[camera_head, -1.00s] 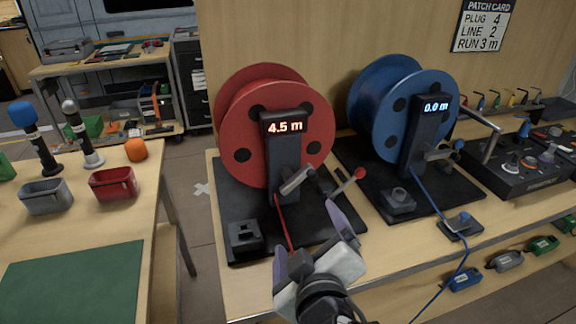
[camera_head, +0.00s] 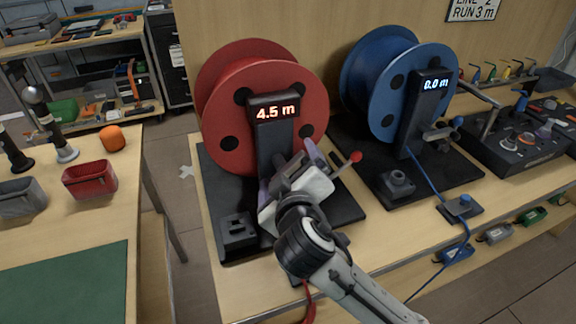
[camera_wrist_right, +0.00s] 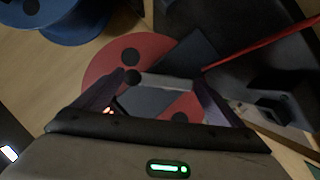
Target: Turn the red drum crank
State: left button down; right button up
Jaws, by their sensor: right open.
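The red drum (camera_head: 262,84) stands on its black base at the middle of the head view, with its display reading 4.5 m. Its crank has a red knob (camera_head: 355,157) sticking out to the right; most of the crank arm is hidden behind my right gripper (camera_head: 290,174). That gripper is open, in front of the drum's post, with its fingers around the crank hub area. In the right wrist view, a grey bar (camera_wrist_right: 163,80) lies between the two open fingers, with the red drum (camera_wrist_right: 105,62) behind. Contact cannot be told. My left gripper is out of view.
A blue drum (camera_head: 408,100) reading 0.0 m stands close on the right, with its own crank (camera_head: 440,132). A control box (camera_head: 515,142) sits farther right. A red bin (camera_head: 90,180) is on the left table. A red cable (camera_head: 309,300) hangs below my right wrist.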

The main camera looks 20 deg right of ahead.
jog(key=shift+w, duration=0.25)
jog(key=shift+f, duration=0.1)
jog(key=c, duration=1)
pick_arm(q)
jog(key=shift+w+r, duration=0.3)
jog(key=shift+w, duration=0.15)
pick_arm(e)
jog(key=shift+c, duration=0.2)
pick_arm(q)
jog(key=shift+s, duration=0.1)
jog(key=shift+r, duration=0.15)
